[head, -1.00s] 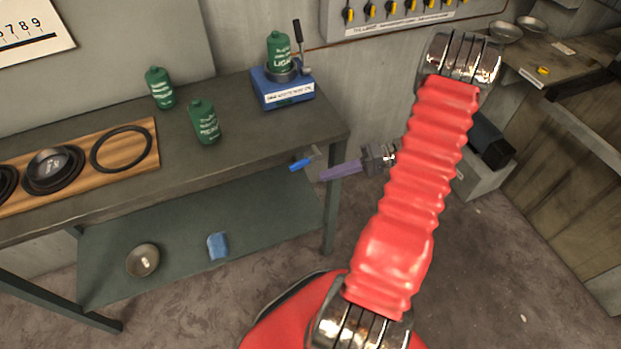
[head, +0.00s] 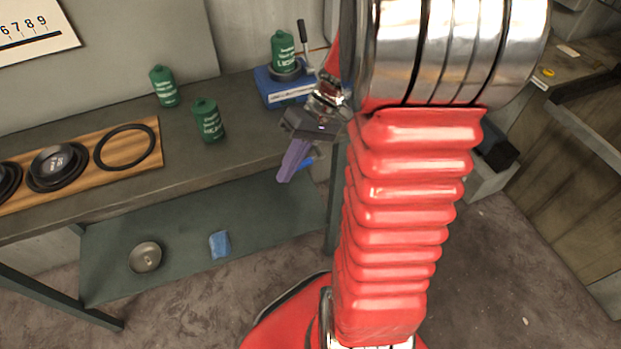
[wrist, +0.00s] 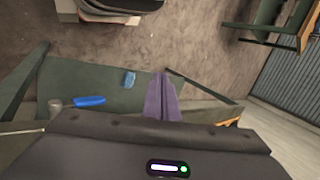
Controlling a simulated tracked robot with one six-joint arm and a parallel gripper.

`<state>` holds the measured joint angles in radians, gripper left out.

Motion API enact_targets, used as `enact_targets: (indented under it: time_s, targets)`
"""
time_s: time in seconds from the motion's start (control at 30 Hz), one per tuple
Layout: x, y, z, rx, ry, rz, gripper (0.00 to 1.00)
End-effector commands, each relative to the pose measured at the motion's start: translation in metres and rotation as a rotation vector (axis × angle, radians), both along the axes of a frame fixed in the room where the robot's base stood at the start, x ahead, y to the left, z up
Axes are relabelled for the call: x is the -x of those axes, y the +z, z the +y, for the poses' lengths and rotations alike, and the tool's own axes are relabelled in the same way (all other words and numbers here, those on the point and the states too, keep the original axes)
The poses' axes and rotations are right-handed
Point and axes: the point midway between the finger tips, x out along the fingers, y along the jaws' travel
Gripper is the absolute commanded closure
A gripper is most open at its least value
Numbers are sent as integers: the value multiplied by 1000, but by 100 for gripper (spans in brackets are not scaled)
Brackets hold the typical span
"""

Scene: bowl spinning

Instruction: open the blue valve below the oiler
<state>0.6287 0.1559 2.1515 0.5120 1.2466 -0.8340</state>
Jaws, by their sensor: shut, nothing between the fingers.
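The oiler, a blue box (head: 270,92) with a lever and a green bottle (head: 284,52), stands at the bench's back right corner. The blue valve handle (head: 306,164) is below it, under the bench top, mostly hidden behind my gripper in the head view. In the wrist view the blue handle (wrist: 90,101) lies left of my fingers, roughly sideways, with a grey fitting (wrist: 55,107) at its left. My gripper (head: 286,179) is shut and empty, its purple fingers pointing down in front of the valve. The fingers (wrist: 160,76) look apart from the handle in the wrist view.
The bench (head: 180,155) holds two more green bottles (head: 208,120) and a wooden board (head: 75,192) with rings. The lower shelf (head: 185,275) holds a bowl (head: 145,257) and a blue block (head: 220,243). A bench leg (head: 333,225) stands below my gripper's right.

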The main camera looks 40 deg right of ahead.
Motion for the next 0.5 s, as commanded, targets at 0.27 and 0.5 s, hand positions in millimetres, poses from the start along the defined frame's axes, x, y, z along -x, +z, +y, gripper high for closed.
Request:
enact_targets:
  time_s: [0.27, 0.5]
  targets:
    - [13, 31, 33, 186, 27, -19, 100]
    - [26, 55, 55, 330, 25, -73, 100]
